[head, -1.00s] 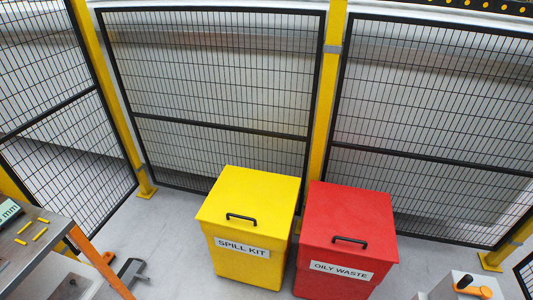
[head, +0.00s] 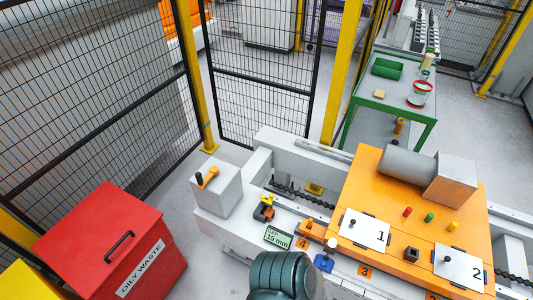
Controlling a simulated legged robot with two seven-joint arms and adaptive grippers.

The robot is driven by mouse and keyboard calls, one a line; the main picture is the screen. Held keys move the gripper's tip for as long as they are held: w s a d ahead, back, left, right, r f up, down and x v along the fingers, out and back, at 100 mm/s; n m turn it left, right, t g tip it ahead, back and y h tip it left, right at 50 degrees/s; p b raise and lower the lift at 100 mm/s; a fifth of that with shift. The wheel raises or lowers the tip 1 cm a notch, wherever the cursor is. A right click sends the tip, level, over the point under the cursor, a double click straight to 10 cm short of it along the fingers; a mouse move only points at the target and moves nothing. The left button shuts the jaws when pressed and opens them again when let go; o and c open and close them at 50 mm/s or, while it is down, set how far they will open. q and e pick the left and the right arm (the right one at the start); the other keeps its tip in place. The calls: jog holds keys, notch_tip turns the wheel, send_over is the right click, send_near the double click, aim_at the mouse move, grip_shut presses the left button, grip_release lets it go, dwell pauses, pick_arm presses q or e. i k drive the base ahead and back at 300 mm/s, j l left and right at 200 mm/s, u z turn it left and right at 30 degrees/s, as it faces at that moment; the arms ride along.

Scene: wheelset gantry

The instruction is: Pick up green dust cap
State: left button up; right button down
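A small green cap (head: 429,217) stands on the orange deck at the right of the head view, between a red cap (head: 407,212) and a yellow cap (head: 453,225). It looks like the green dust cap. It is upright and nothing touches it. No gripper fingers show in the head view. A dark grey-green rounded part, seemingly of my own arm, rises at the bottom middle, well left of and nearer than the caps.
On the orange deck (head: 375,185) are a grey cylinder with a block (head: 420,168), white plates marked 1 (head: 363,232) and 2 (head: 461,268), and a dark knob (head: 411,254). A gap display (head: 279,237) sits left. A red oily waste bin (head: 90,240) and fence panels stand left.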

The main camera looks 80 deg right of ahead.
aim_at(431, 215)
jog(key=z, duration=4.2)
